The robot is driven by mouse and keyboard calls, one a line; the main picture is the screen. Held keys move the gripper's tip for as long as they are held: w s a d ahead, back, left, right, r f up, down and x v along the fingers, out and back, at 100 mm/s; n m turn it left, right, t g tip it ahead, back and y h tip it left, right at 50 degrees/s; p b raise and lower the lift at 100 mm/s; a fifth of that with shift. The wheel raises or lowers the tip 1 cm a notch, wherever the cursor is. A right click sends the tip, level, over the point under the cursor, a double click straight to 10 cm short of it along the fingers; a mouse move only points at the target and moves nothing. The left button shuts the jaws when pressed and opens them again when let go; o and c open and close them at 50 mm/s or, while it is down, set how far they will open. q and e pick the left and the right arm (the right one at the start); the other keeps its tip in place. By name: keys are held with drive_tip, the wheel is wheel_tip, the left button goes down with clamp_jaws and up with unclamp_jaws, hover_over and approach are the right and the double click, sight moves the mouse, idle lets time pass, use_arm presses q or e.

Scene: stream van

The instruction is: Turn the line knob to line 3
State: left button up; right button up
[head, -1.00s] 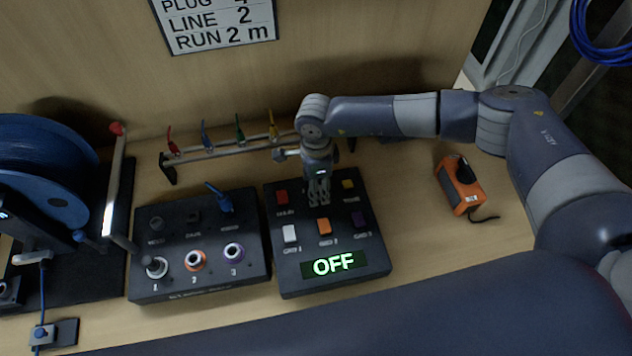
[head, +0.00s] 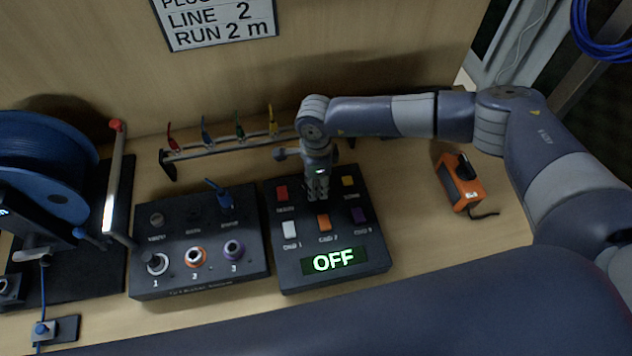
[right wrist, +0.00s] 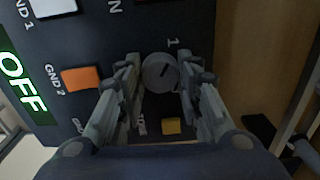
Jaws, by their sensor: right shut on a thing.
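The line knob (right wrist: 160,72) is a small round grey dial with a dark pointer mark, seen in the right wrist view. A "1" is printed on the panel beside it; I cannot tell which number the mark points to. The knob is on the black tester box (head: 290,262), whose green display (head: 334,260) reads OFF. My right gripper (head: 317,192) points down over the box, its fingers shut on the knob from both sides, also in the right wrist view (right wrist: 160,88). In the head view the gripper hides the knob. My left gripper is not in view.
Coloured buttons, such as the orange one (head: 324,222), surround the knob. A black socket box (head: 210,284) with a blue plug (head: 217,190) stands left. An orange device (head: 460,184) lies right. A wall card (head: 220,22) reads LINE 2, RUN 2 m. A rack holds coloured clips behind.

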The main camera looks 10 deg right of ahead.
drive_tip(key=m+b, duration=0.4)
drive_tip(key=m, duration=0.1)
drive_tip(key=shift+f, duration=0.2)
drive_tip(key=m+b, duration=0.2)
drive_tip(key=m, duration=0.1)
drive_tip(key=shift+m+b, duration=0.35)
drive_tip(key=shift+m, duration=0.05)
drive_tip(key=m+b, duration=0.2)
drive_tip(key=m, duration=0.1)
drive_tip(key=shift+m, duration=0.4)
drive_tip(key=m+b, duration=0.3)
drive_tip(key=m, duration=0.2)
drive_tip(key=shift+r+b, duration=0.15)
drive_tip(key=shift+b, duration=0.15)
drive_tip(key=m+b, duration=0.1)
drive_tip(key=m, duration=0.2)
drive_tip(key=shift+w+m, duration=0.1)
drive_tip(key=shift+m, duration=0.2)
drive_tip(key=shift+r+m+b, duration=0.15)
drive_tip(key=shift+m+b, duration=0.4)
drive_tip(key=shift+m, duration=0.65)
